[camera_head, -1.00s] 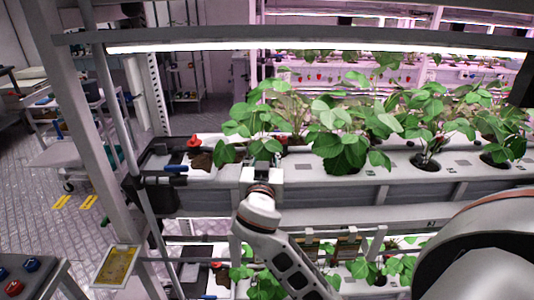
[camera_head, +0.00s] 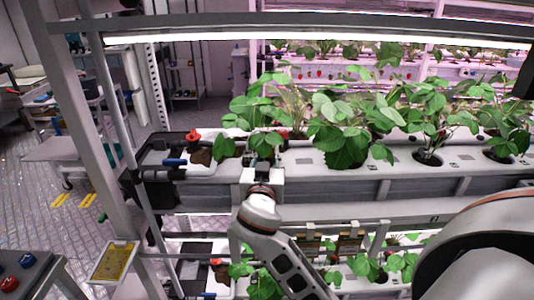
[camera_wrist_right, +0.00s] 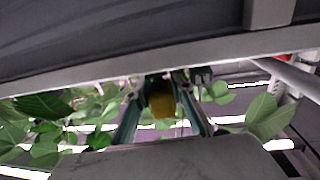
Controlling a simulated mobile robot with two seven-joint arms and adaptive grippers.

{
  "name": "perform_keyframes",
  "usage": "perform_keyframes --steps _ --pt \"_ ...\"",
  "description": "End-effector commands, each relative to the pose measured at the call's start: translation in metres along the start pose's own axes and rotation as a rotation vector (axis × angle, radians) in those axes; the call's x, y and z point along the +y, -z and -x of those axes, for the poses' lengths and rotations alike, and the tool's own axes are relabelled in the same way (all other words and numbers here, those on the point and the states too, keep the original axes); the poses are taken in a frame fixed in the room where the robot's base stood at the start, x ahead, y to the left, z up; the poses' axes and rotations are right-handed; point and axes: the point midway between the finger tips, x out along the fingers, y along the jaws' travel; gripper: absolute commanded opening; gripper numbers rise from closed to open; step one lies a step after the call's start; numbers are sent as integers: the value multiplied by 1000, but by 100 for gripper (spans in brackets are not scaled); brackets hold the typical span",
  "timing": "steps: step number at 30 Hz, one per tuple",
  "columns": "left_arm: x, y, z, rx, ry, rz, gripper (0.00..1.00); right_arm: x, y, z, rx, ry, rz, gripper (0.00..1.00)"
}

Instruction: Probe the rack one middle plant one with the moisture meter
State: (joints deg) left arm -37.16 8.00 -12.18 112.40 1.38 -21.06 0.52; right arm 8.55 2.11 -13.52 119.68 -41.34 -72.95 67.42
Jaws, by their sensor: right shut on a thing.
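My right gripper (camera_head: 264,172) is at the front edge of the rack's planting channel, below the leftmost plant (camera_head: 268,104) of that row. In the right wrist view my right gripper (camera_wrist_right: 162,84) is shut on a yellow thing (camera_wrist_right: 162,103), probably the moisture meter. Its probe end cannot be made out. In the head view the fingers and the held thing are hidden by the wrist and leaves. The base of the leftmost plant is hidden by foliage. My left gripper is not in view.
The white channel (camera_head: 460,166) holds several leafy plants to the right. A red knob (camera_head: 193,136) and a blue handle (camera_head: 174,162) are at its left end. A rack post (camera_head: 92,130) stands left. A lower tier has more plants (camera_head: 265,284). Leaves (camera_wrist_right: 265,118) surround the gripper.

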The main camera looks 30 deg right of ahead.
Motion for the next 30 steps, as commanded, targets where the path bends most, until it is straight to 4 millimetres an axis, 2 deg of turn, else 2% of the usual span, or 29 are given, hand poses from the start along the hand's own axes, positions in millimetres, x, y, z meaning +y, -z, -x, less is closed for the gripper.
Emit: perform_keyframes --steps 10,11,12,13,20,22,30 --pt "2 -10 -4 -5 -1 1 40 0 -9 0 0 0 -1 0" --pt "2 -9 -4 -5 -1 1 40 0 -9 0 0 0 -2 28" --pt "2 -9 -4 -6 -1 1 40 0 -8 0 0 0 -1 38" --pt "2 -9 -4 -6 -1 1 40 0 -8 0 0 0 -1 42" --pt "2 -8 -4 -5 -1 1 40 0 -8 0 0 0 -1 42" --pt "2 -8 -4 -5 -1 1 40 0 -8 0 -1 0 0 56" --pt "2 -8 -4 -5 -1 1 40 -1 -9 0 -1 3 -1 56"
